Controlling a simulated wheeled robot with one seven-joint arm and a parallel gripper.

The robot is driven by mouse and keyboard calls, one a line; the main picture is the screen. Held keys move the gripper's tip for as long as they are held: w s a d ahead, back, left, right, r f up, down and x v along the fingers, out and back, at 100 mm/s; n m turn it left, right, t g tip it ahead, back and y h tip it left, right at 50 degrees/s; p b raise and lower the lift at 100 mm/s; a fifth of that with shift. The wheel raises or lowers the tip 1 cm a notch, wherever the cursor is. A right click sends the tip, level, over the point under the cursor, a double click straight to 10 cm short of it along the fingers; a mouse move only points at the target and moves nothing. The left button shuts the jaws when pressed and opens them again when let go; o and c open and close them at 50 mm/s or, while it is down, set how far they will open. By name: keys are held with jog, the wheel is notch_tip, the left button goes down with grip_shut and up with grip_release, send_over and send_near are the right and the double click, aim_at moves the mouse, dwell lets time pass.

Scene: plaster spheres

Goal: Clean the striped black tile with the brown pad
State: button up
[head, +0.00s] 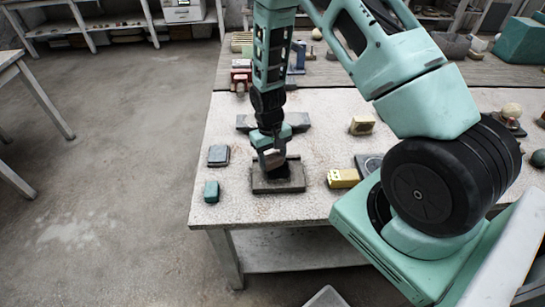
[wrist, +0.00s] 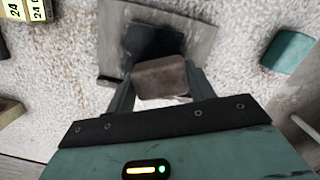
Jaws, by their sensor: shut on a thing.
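My gripper (head: 272,160) is shut on the brown pad (wrist: 160,78), a small block held between both fingers in the wrist view. In the head view the pad (head: 273,155) shows partly below the fingers. A flat grey tile (head: 260,187) lies under my gripper near the table's front edge. A black patch (wrist: 153,40) covers part of this tile (wrist: 198,38) in the wrist view. I cannot make out stripes on it. The pad is over the tile's edge, close to the black patch; I cannot tell whether it touches.
A yellow block (head: 343,178) stands right. A dark plate (head: 368,163) is partly hidden by my arm. The table's front edge is close.

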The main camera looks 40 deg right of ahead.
jog(key=shift+f, duration=0.4)
jog(key=shift+d+r, duration=0.1)
jog(key=shift+d, duration=0.35)
jog(key=shift+s+d, duration=0.1)
jog(key=shift+d, duration=0.35)
jog(key=shift+w+a+b, duration=0.15)
jog(key=shift+a, duration=0.75)
jog(key=shift+w+a+b, duration=0.1)
jog(key=shift+a+b, duration=0.05)
jog(key=shift+a, duration=0.75)
jog(key=shift+s+d, duration=0.15)
jog(key=shift+d, duration=0.75)
jog(key=shift+s+d, duration=0.15)
jog(key=shift+d, duration=0.75)
jog(key=shift+w+a, duration=0.15)
jog(key=shift+a, duration=0.75)
jog(key=shift+w+a, duration=0.15)
jog(key=shift+a, duration=0.75)
